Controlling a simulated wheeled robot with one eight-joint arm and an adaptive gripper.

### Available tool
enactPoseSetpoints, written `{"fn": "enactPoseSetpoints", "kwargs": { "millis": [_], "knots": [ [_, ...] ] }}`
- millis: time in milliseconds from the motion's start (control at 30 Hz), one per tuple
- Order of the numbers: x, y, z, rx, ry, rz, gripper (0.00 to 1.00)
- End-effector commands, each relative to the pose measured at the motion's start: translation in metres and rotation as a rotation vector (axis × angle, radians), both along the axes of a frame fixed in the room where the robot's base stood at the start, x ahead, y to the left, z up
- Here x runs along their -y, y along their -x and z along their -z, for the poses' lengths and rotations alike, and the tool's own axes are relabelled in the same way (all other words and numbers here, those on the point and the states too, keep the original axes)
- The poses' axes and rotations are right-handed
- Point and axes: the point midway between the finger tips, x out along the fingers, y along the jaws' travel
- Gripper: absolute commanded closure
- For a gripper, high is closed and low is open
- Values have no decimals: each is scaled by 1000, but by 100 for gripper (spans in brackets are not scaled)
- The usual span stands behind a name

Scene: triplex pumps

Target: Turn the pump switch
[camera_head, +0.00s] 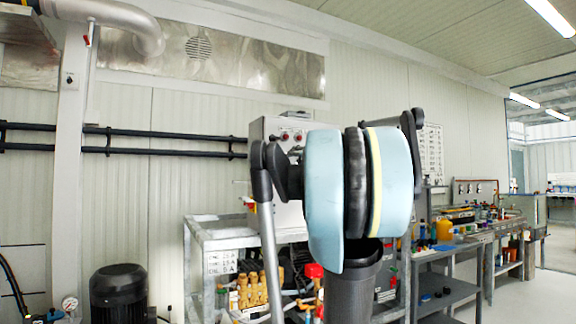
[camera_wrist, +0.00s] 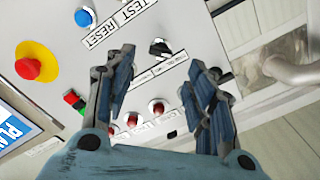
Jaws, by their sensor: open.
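A black rotary switch (camera_wrist: 158,47) sits on the light grey control panel (camera_wrist: 190,30) in the wrist view, with a small label beside it. I take it for the pump switch. My gripper (camera_wrist: 160,68) is open and empty, its two blue-grey fingers on either side of the switch in the picture. The gap to the panel cannot be told. In the head view the panel cabinet (camera_head: 262,135) stands partly behind my arm, which hides the gripper and the switch.
The panel also carries a red emergency button (camera_wrist: 28,68) on yellow, a blue button (camera_wrist: 84,17), red and green buttons (camera_wrist: 75,101) and several red lamps (camera_wrist: 157,107). In the head view a metal frame (camera_head: 215,240) holds the pump parts. A cluttered workbench (camera_head: 465,240) is at right.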

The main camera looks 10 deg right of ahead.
Motion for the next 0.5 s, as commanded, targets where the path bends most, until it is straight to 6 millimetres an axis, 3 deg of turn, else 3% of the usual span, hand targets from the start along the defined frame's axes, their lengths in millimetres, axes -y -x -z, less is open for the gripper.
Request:
{"fn": "enactPoseSetpoints", "kwargs": {
  "millis": [300,500],
  "knots": [
    [-17,-48,0,0,0,-3,50],
    [-22,-67,0,-1,0,-2,50]
  ]
}}
